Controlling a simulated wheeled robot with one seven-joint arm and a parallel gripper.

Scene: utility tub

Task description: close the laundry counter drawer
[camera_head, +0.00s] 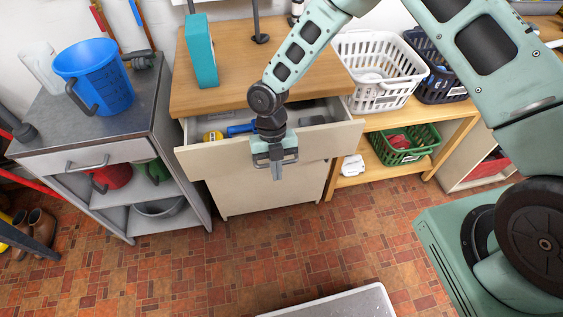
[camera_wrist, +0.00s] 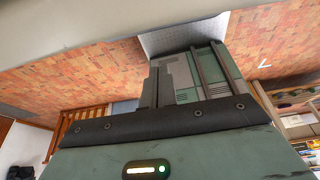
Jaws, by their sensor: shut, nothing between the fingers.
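The laundry counter drawer (camera_head: 215,158) is pulled out below the wooden counter top. I cannot tell whether the gripper touches the front. In the wrist view the gripper body spans the bottom, with the floor beyond.
A teal box (camera_head: 201,50) stands on the counter top (camera_head: 318,82). A grey side table (camera_head: 45,126) with a blue bucket (camera_head: 94,76) is at left. White (camera_head: 376,98) and green (camera_head: 405,155) baskets sit on a wooden shelf at right.

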